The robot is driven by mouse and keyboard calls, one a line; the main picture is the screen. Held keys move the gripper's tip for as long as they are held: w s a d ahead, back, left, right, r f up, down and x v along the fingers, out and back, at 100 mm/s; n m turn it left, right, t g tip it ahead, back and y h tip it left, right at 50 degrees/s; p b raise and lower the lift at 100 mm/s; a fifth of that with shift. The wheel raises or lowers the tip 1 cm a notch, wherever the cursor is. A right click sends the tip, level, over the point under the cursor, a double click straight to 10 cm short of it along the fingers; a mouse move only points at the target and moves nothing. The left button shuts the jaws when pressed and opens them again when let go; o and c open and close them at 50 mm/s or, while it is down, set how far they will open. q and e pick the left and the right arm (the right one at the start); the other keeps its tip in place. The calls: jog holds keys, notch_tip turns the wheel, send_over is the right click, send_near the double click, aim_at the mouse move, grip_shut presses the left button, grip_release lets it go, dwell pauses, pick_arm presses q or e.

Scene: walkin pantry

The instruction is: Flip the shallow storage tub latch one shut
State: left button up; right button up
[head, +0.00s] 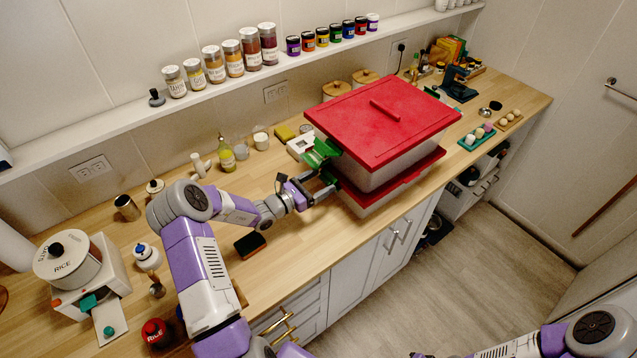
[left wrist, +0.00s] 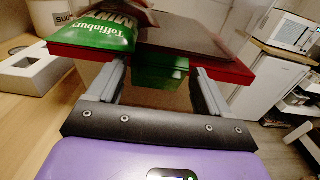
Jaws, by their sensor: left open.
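The shallow storage tub (head: 362,204) has a red lid (head: 400,181) and sits on the wooden counter under a larger red-lidded tub (head: 382,174). In the left wrist view a green latch (left wrist: 161,72) sits below the red lid edge (left wrist: 225,68). My left gripper (head: 328,184) is open at the left side of the stacked tubs. Its two fingers stand on either side of the green latch in the wrist view (left wrist: 161,98); I cannot tell whether they touch it. The latch is hard to make out in the head view. My right forearm shows at the lower right, its gripper out of frame.
A green bag (left wrist: 95,32) lies over the lid edge, close above the fingers. A white box (head: 299,146) stands just behind the gripper. Jars line the wall shelf (head: 120,122).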

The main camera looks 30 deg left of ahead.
pick_arm(q)
jog(key=shift+c, duration=0.4)
jog(key=c, duration=0.6)
jog(key=r+g+p, duration=0.1)
jog(key=p, duration=0.1)
jog(key=w+r+g+y+p, duration=0.1)
jog(key=g+p, duration=0.1)
jog(key=shift+w+d, duration=0.15)
jog(key=shift+d, duration=0.25)
jog(key=shift+w+d+g+p, duration=0.1)
jog(key=shift+w+g+p, duration=0.2)
jog(key=shift+g+p, duration=0.3)
jog(key=shift+f+y, duration=0.15)
jog(key=shift+y, duration=0.15)
jog(key=o, duration=0.7)
jog(key=v, duration=0.7)
jog(key=shift+s, duration=0.15)
